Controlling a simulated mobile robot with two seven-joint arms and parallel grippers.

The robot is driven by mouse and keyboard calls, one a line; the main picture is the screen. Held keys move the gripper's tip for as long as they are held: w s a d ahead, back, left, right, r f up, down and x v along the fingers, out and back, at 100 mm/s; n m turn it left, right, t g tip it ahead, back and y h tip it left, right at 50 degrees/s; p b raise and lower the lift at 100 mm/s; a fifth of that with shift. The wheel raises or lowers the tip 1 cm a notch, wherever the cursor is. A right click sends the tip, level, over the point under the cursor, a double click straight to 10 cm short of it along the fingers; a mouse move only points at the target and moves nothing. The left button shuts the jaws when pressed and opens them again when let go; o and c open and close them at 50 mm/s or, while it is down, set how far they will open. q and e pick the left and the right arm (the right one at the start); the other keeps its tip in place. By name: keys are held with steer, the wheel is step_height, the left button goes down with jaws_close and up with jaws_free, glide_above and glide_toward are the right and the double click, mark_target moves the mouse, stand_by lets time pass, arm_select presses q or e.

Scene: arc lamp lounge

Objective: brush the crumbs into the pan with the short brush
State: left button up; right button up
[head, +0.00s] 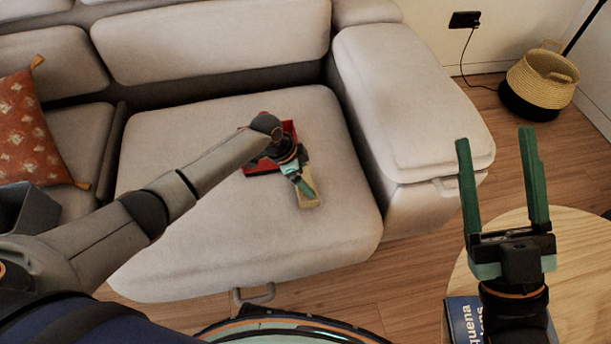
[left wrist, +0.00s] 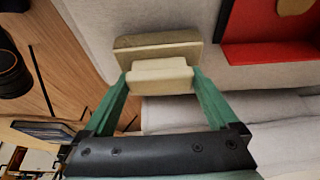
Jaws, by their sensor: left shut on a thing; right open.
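My left gripper (head: 301,184) is shut on the short brush (head: 308,200), a pale tan block, over the sofa seat. In the left wrist view the brush (left wrist: 160,42) sits between the green fingers, its wider part beyond the tips. I cannot tell whether it touches the seat. The red pan (head: 290,128) lies on the seat behind my left wrist, partly hidden by it. The pan (left wrist: 265,52) also shows at the upper right of the left wrist view, with a tan piece (left wrist: 296,6) inside. I make out no loose crumbs. My right gripper (head: 496,140) is open and empty.
The grey sofa seat (head: 215,255) is clear around the pan. The sofa arm (head: 415,110) rises on the right, and an orange cushion (head: 35,135) lies at left. A round wooden table (head: 580,260) with a blue book (head: 462,318) stands below my right gripper.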

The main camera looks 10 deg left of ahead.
arm_select(q)
steer(key=shift+a+r, duration=0.1)
steer(key=shift+r+p, duration=0.35)
steer(key=shift+p, duration=0.2)
steer(key=shift+r+p, duration=0.95)
arm_select(e)
steer(key=w+d+f+m+g+h, duration=0.1)
steer(key=w+f+m+g+h, duration=0.2)
steer(key=f, duration=0.7)
steer(key=w+d+f+m+g+h, duration=0.1)
steer(key=w+f+m+g+h, duration=0.15)
steer(key=f+h, duration=0.45)
arm_select(q)
steer(key=shift+r+p, duration=0.65)
steer(key=shift+r, duration=0.05)
steer(key=shift+r+p, duration=0.45)
steer(key=shift+p, duration=0.05)
steer(key=shift+r+p, duration=0.45)
arm_select(e)
steer(key=s+f+m+g, duration=0.1)
steer(key=s+f+g, duration=0.3)
steer(key=f, duration=0.4)
steer(key=s+f+m+g, duration=0.1)
steer(key=s+f+g, duration=0.3)
steer(key=f, duration=0.4)
steer(key=shift+s+a+f+y, duration=0.2)
steer(key=shift+s+a+y, duration=0.15)
steer(key=shift+y, duration=0.05)
steer(key=shift+m, duration=0.25)
